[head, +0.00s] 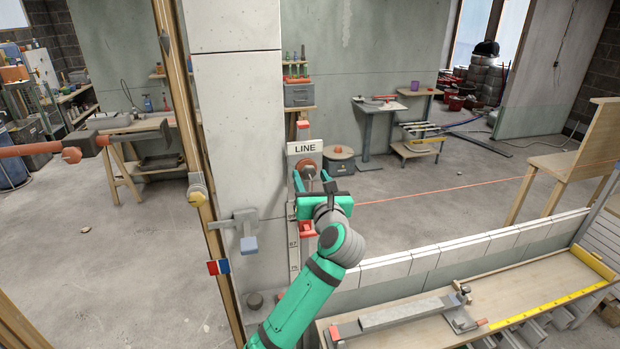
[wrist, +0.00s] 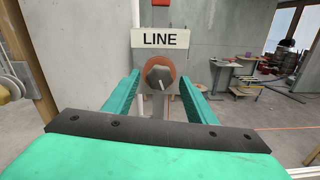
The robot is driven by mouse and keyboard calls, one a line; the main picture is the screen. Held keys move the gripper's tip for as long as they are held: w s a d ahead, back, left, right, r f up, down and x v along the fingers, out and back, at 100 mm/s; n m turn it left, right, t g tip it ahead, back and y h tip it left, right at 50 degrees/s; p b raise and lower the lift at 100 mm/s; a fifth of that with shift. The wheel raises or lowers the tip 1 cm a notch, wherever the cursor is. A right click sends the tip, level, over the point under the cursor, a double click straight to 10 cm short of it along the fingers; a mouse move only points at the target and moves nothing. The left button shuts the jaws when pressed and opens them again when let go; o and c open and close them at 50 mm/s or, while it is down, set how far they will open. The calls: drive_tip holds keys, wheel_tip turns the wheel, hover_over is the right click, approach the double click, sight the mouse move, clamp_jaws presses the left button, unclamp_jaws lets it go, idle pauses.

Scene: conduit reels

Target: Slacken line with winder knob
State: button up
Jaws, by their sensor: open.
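The winder knob (wrist: 159,77) is a dark round knob with a pale pointer mark on an orange-red disc, under a white LINE sign (wrist: 160,39). In the head view the orange-red disc (head: 308,168) shows under the LINE sign (head: 309,147), partly hidden by my gripper. My green gripper (head: 324,190) is in front of the winder. In the wrist view the open fingers (wrist: 159,90) stand on either side of the knob, with visible gaps; I cannot tell how far the tips are from it. The orange line (head: 450,190) runs off to the right, looking straight.
A white block wall (head: 450,255) runs to the right. A wooden bench (head: 540,295) with a grey bar and yellow rule lies in front. A wooden post (head: 190,150) and a grey bracket (head: 240,222) stand to the left. Open floor lies behind.

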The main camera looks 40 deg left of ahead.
drive_tip(key=shift+w+a, duration=0.15)
drive_tip(key=shift+w, duration=0.05)
drive_tip(key=c, duration=1)
drive_tip(key=shift+c, duration=0.2)
drive_tip(key=shift+n, duration=0.3)
